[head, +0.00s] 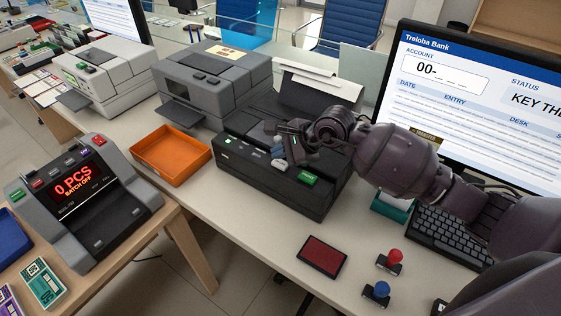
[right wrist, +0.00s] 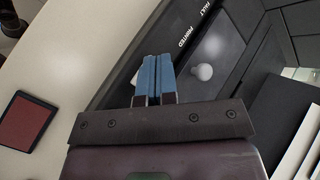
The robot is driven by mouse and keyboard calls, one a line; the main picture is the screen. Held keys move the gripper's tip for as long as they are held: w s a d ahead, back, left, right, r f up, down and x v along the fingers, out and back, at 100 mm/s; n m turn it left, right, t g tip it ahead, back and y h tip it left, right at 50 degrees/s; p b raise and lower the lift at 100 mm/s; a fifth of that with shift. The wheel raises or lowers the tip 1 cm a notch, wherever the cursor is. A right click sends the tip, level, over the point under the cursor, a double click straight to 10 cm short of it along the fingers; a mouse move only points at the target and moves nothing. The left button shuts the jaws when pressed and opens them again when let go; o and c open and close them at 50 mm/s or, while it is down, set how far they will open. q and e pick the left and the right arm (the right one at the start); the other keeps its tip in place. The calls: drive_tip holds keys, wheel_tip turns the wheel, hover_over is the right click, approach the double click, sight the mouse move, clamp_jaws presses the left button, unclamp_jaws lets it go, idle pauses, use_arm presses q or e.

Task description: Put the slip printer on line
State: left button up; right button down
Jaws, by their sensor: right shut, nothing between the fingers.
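The black slip printer (head: 262,178) stands on the counter in the middle of the head view, with white paper at its back. A green button (head: 307,179) sits at its front right corner, and a small green light shows at its left front. My right gripper (head: 279,152) is over the printer's top. In the right wrist view its two blue fingers (right wrist: 154,78) are shut together with nothing between them, beside a pale round knob (right wrist: 205,72) on the grey panel. The words PRINTED and FAULT show close by. Contact with the printer cannot be told. My left gripper is out of view.
An orange tray (head: 169,155) and a grey machine (head: 207,82) stand left of the printer. A red pad (head: 322,255) and two stamps lie in front. The monitor (head: 480,100) and keyboard (head: 452,236) are at right. A note counter (head: 85,200) stands on the left table.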

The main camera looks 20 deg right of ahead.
sight(280, 164)
drive_tip(key=shift+r+p, duration=1.2)
drive_tip(key=shift+r, duration=1.2)
